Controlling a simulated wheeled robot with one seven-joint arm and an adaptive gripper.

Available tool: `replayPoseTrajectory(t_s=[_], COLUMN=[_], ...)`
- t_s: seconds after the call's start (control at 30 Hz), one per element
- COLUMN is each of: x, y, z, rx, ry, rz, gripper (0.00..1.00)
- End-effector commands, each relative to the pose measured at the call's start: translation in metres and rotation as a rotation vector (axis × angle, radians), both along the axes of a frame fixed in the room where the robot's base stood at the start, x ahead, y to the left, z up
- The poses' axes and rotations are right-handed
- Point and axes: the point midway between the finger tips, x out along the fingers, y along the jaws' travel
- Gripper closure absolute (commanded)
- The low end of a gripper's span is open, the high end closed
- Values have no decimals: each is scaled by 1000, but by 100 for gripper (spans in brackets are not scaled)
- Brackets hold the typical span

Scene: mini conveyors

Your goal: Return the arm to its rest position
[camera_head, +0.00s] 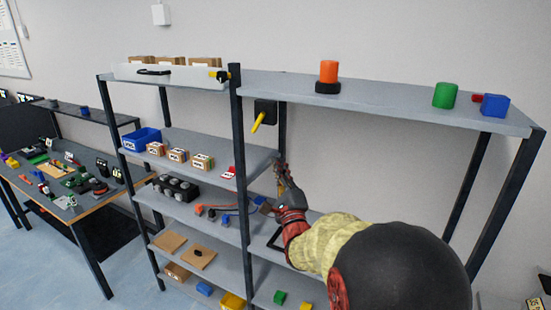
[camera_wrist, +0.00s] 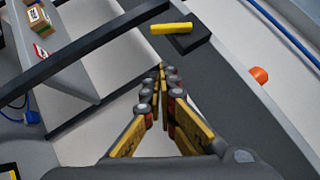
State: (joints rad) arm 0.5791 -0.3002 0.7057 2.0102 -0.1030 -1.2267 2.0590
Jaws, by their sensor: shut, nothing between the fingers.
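My gripper (camera_head: 281,172) is raised in front of the shelving rack (camera_head: 240,150) in the head view, with my arm reaching up from the lower right. Its fingertips point up, beside the dark rack post. In the wrist view my gripper (camera_wrist: 162,72) shows its two yellow and black fingers coming together at the tips, with nothing between them. Beyond the tips are a black box with a yellow handle (camera_wrist: 172,28) and the grey top shelf edge.
The top shelf (camera_head: 400,103) carries an orange cylinder (camera_head: 329,71), a green cylinder (camera_head: 445,95) and a blue block (camera_head: 495,105). Lower shelves hold small boxes (camera_head: 178,155) and a blue bin (camera_head: 140,138). A cluttered table (camera_head: 110,195) stands at left.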

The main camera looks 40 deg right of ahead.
Motion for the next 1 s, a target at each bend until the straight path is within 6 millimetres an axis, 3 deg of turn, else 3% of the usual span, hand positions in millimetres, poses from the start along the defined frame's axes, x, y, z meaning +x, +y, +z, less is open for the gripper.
replayPoseTrajectory(t_s=[0.47, 0.57, 0.67, 0.77, 0.87, 1.0], x=[-10, -7, -1, -2, -13, -39], y=[5, 2, -5, -9, -7, 12], z=[-5, -16, -50, -105, -149, -196], rx=[-24, -84, -167, -262, -366, -531], ry=[14, 94, 283, 553, 814, 1137], rz=[-12, -48, -100, -129, -119, -28], gripper=[100, 100, 100, 100, 100, 100])
